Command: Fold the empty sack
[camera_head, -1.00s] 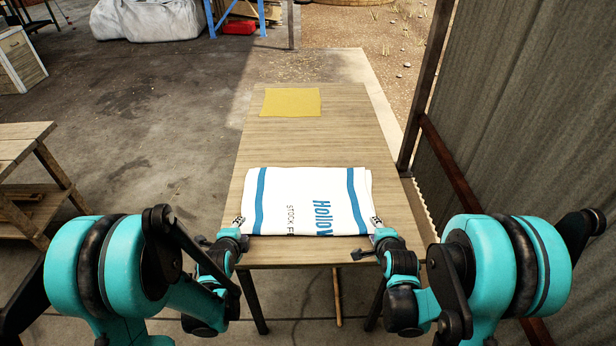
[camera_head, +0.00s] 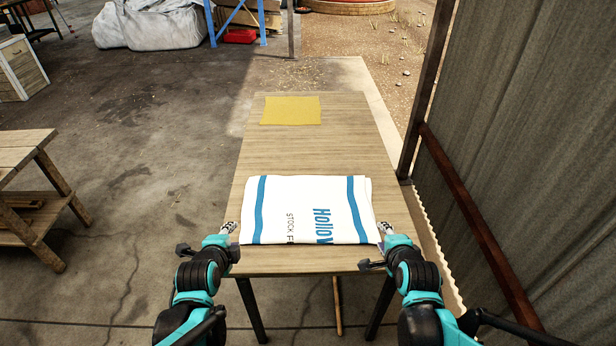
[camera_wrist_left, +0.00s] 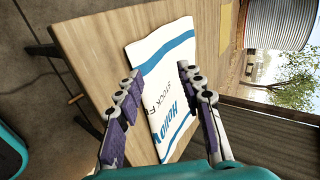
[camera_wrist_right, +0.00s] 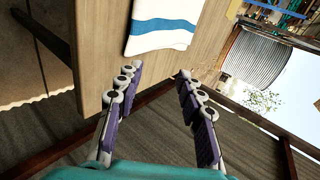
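The white sack (camera_head: 335,210) with blue stripes and blue and dark print lies flat in a folded rectangle on the near part of the wooden table (camera_head: 330,150). My left gripper (camera_head: 228,228) is at the sack's near left corner, and my right gripper (camera_head: 385,228) is at its near right corner. In the left wrist view the left fingers (camera_wrist_left: 158,70) are apart, with the sack (camera_wrist_left: 172,60) beyond them. In the right wrist view the right fingers (camera_wrist_right: 157,72) are apart and empty, with the sack's edge (camera_wrist_right: 165,32) ahead of them.
A yellow cloth or mat (camera_head: 291,110) lies at the table's far end. The table between it and the sack is clear. A corrugated metal wall (camera_head: 530,150) stands close on the right. A wooden bench (camera_head: 30,185) is at the left.

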